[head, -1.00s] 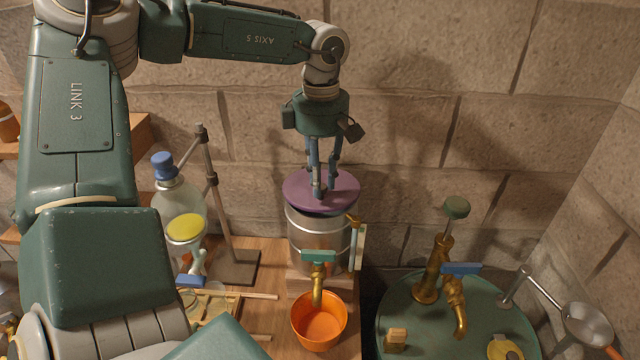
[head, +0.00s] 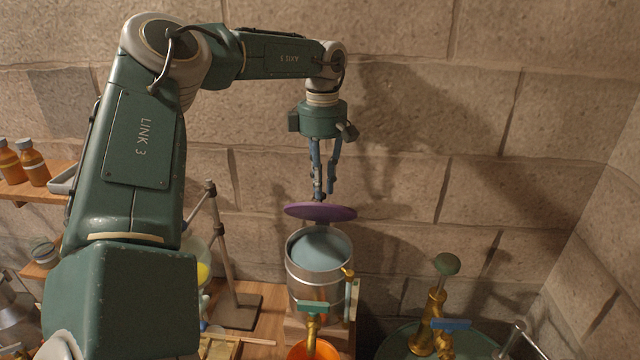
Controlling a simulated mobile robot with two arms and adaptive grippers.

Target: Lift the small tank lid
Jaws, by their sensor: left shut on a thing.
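The small tank lid (head: 338,213) is a purple disc, held roughly level in the air above and slightly behind the tank's rim. My left gripper (head: 320,193) points down and is shut on the lid's top, at its handle; the fingertips hide most of the handle. The small tank (head: 315,281) is a metal cylinder with its top open, and its blue-grey inside shows. A gap separates the lid from the tank. My right gripper is not in view.
A brass tap with a green handle (head: 313,307) is on the tank's front, above an orange bucket (head: 312,350). A metal stand (head: 222,245) is left of the tank. A brass valve with a green knob (head: 446,264) rises at right. The stone wall is close behind.

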